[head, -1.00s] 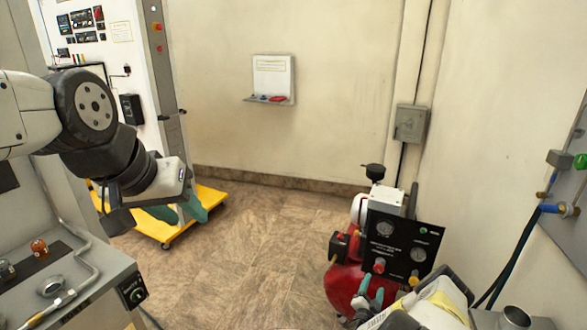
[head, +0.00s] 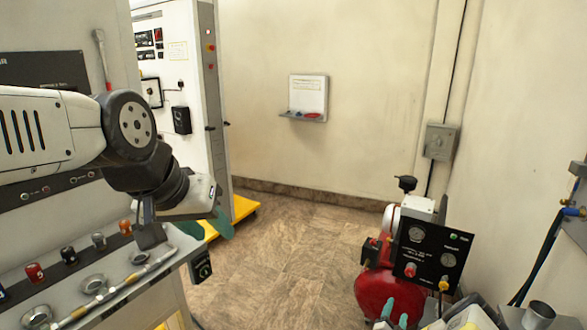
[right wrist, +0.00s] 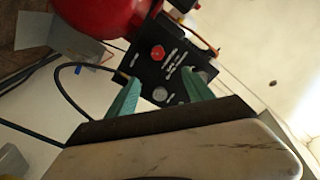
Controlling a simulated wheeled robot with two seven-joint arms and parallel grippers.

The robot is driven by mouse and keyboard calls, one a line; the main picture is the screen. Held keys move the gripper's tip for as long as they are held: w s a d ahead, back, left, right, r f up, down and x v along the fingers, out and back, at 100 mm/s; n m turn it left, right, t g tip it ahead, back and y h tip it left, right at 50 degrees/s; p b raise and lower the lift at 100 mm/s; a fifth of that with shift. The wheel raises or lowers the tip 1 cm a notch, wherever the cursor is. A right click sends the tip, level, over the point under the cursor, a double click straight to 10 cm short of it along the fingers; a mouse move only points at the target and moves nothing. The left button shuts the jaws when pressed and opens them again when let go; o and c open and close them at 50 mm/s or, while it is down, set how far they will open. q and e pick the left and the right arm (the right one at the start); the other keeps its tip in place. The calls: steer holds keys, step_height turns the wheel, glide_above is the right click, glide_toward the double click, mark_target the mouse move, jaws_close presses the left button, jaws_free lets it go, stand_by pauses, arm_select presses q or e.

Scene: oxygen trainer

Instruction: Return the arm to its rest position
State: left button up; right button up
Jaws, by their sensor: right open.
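My left arm comes in from the left in the head view, bent over the grey console. My left gripper (head: 208,226) hangs at its end with two teal fingers apart and nothing seen between them. My right gripper (head: 396,312) shows only its teal fingertips at the bottom edge, in front of the red compressor (head: 385,291). In the right wrist view, my right gripper (right wrist: 160,92) has its teal fingers well apart and empty. The compressor's black gauge panel (right wrist: 166,72) shows beyond and between them.
The grey console (head: 150,290) with knobs and a metal tube stands close at left, under my left arm. A cabinet on a yellow base (head: 244,207) is behind it. Bare floor (head: 285,260) lies in the middle. A wall with a blue-fitted hose (head: 545,245) is at right.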

steer(key=w+a+r+n+y, duration=0.2)
steer(key=w+r+n+y, duration=0.5)
steer(key=w+r, duration=0.8)
steer(key=s+a+r+n+g+y, duration=0.1)
steer(key=a+r+n+g, duration=0.2)
steer(key=r, duration=0.9)
steer(key=s+a+r+n+g+y, duration=0.15)
steer(key=a+r, duration=0.45)
steer(key=r, duration=0.6)
steer(key=s+a+r+n+g, duration=0.1)
steer(key=s+a+r, duration=0.2)
steer(key=s+r, duration=0.4)
steer(key=s+a+r+n+g, duration=0.1)
steer(key=s+a+r, duration=0.2)
steer(key=s+r, duration=0.4)
steer(key=s+a+r+n+g+y, duration=0.1)
steer(key=s+a+r, duration=0.1)
steer(key=s, duration=1.1)
steer(key=s+a+r+g, duration=0.1)
steer(key=s+a+g, duration=0.1)
steer(key=s, duration=1.1)
steer(key=shift+s+a+r+n+y, duration=0.35)
steer(key=shift+a, duration=0.5)
